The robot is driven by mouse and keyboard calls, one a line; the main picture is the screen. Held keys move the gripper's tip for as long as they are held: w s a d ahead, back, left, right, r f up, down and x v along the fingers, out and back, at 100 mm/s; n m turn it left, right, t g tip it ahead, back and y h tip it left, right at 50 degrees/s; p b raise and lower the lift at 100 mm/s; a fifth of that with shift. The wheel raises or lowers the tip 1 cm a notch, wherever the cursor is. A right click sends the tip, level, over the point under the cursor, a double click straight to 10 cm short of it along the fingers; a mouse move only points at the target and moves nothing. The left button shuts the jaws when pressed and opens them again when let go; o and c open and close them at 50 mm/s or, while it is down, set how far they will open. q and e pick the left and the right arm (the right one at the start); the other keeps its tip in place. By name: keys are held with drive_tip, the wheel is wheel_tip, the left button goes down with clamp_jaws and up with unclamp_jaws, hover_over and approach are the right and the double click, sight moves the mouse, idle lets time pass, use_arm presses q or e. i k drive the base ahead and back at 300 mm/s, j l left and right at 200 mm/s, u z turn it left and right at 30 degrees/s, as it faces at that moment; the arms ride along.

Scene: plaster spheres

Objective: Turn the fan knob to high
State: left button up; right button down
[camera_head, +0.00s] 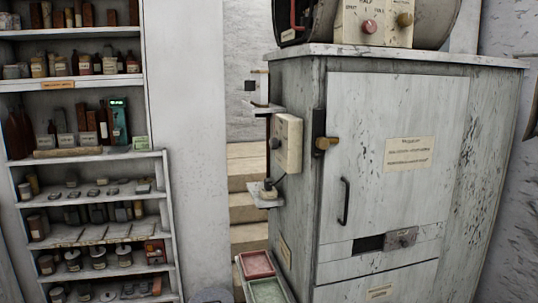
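No knob has a label that I can read clearly as fan, so I cannot tell which is the fan knob. A cream panel (350,32) on top of the cabinet carries a reddish knob (369,25) and a brass knob (405,19). A cream box (290,143) on the cabinet's left side has a dark round knob (275,143). The settings of the knobs cannot be made out. Neither gripper is in view.
The grey, worn cabinet (380,120) has a shut door with a black handle (344,202). Red (257,264) and green (268,291) trays stand at its lower left. Shelves (85,154) with bottles and tools line the left wall. Steps (247,181) show between.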

sight(274, 143)
drive_tip(key=z, duration=0.35)
drive_tip(key=i+j+z, duration=0.15)
drive_tip(key=j, duration=0.15)
drive_tip(key=i+j+z, duration=0.35)
drive_tip(key=j, duration=0.3)
drive_tip(key=j+z, duration=0.15)
drive_tip(key=j, duration=0.2)
drive_tip(key=i+j+z, duration=0.15)
drive_tip(key=j, duration=0.2)
drive_tip(key=i+j, duration=0.1)
drive_tip(key=j, duration=0.35)
drive_tip(key=i+j, duration=0.1)
drive_tip(key=j, duration=0.3)
